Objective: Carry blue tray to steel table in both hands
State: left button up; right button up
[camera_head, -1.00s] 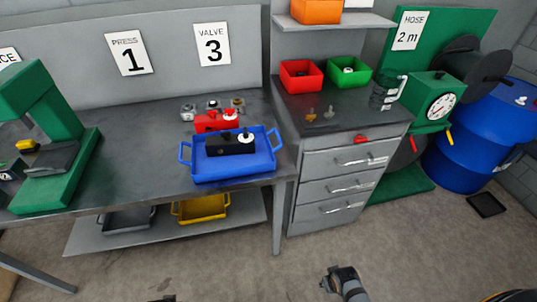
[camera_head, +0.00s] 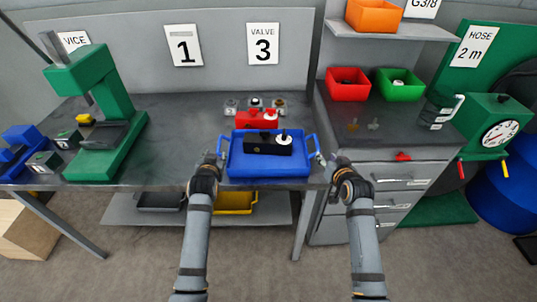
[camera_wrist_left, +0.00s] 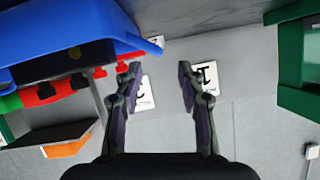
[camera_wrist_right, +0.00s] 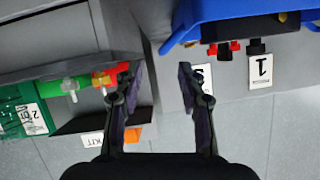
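The blue tray (camera_head: 238,172) stands level on the grey metal-topped workbench (camera_head: 185,135), with a handle on its left and right ends. A black block (camera_head: 262,147) with a white knob lies in it. My left gripper (camera_head: 213,158) is beside the left handle; in the left wrist view its fingers (camera_wrist_left: 159,72) are apart, with the tray (camera_wrist_left: 60,30) at upper left. My right gripper (camera_head: 333,160) is beside the right handle; in the right wrist view its fingers (camera_wrist_right: 158,72) are apart, with the tray (camera_wrist_right: 215,10) at upper right. No separate steel table can be made out.
A red block (camera_head: 250,118) and several small fittings stand behind the tray. A green press (camera_head: 105,110) stands at left. A drawer cabinet (camera_head: 385,185) adjoins the bench on the right, with a red bin (camera_head: 347,88) and a green bin (camera_head: 400,88) on top.

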aim_at(219, 144)
pick_arm(q)
jog(key=shift+w+d+r, duration=0.25)
jog(key=shift+w+r, duration=0.05)
jog(key=shift+r, duration=0.1)
pick_arm(e)
jog(key=shift+w+a+r, duration=0.1)
jog(key=shift+w+r, duration=0.2)
jog(key=shift+r, duration=0.1)
